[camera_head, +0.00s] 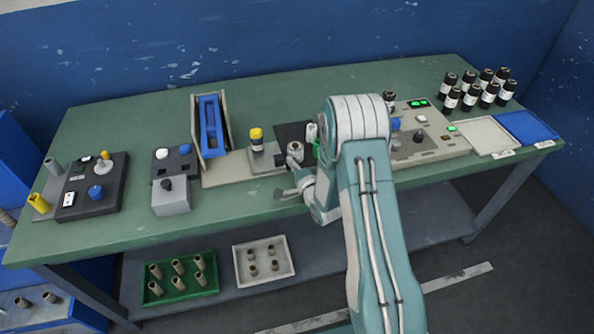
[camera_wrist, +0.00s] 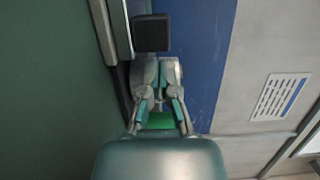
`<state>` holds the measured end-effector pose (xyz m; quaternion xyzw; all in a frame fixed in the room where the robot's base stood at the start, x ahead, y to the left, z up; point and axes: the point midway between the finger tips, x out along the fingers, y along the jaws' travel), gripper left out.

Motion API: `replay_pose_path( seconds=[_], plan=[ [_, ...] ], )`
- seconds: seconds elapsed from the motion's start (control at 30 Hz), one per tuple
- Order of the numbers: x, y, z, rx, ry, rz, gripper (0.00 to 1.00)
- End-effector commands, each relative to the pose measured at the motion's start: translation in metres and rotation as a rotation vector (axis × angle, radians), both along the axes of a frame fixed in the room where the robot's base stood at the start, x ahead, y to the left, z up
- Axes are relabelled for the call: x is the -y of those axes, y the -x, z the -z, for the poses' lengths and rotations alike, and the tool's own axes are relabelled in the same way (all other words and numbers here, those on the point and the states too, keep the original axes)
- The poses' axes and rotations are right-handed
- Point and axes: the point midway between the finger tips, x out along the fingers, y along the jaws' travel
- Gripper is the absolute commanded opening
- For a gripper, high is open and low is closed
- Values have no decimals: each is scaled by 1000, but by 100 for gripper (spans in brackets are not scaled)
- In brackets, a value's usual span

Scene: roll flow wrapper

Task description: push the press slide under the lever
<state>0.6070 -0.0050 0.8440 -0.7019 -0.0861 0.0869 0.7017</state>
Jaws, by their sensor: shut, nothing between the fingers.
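The press stands at the back middle of the table, with its upright blue lever (camera_head: 210,125) between two beige side plates. The press slide (camera_head: 266,160) looks like a small grey block on the beige base, to the right of the lever and not under it.
A white cylinder (camera_head: 295,152) stands right of the slide. A grey control box (camera_head: 171,192) is to the left. My arm hides part of the right-hand panel (camera_head: 428,140). Several dark vials (camera_head: 470,85) stand at the back right. The tabletop before the press is clear.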

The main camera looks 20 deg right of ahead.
Motion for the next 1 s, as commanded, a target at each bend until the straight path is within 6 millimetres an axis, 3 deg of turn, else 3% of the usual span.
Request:
replay_pose_path(
  seconds=[0.47, 1.0],
  plan=[
    [-6, -4, 0, 0, 0, -1, 0],
    [-117, -4, 0, 1, 0, -5, 0]
  ],
)
